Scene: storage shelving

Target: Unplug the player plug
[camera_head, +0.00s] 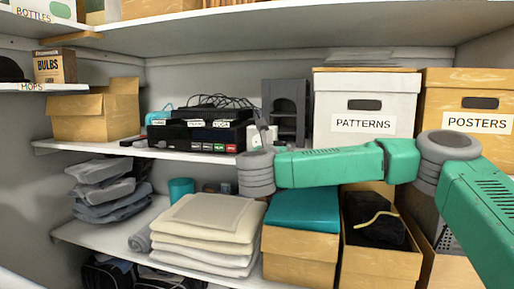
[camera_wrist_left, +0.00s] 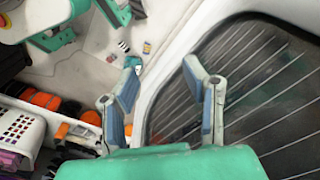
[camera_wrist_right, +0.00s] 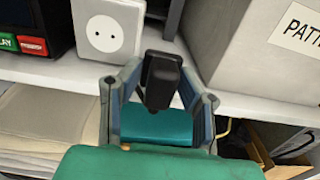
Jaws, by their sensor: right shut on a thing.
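The black plug (camera_wrist_right: 162,80) is between the fingers of my right gripper (camera_wrist_right: 162,95), which is shut on it. The white wall-type socket (camera_wrist_right: 108,30) stands on the shelf left of the plug, its face with two holes bare. The plug is apart from it. A black player unit with a green and a red label (camera_wrist_right: 30,28) is at the left edge; in the head view stacked black devices (camera_head: 205,132) sit on the middle shelf with cables on top. My left gripper (camera_wrist_left: 168,100) is open and empty, seen only in the left wrist view.
A white PATTERNS box (camera_head: 365,105) and a POSTERS box (camera_head: 468,98) stand right of my right gripper. A grey rack (camera_head: 286,108) is behind it. Folded cloths (camera_head: 205,235) and a teal-lidded box (camera_head: 302,215) lie below. A white basket (camera_wrist_left: 18,135) is near my left gripper.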

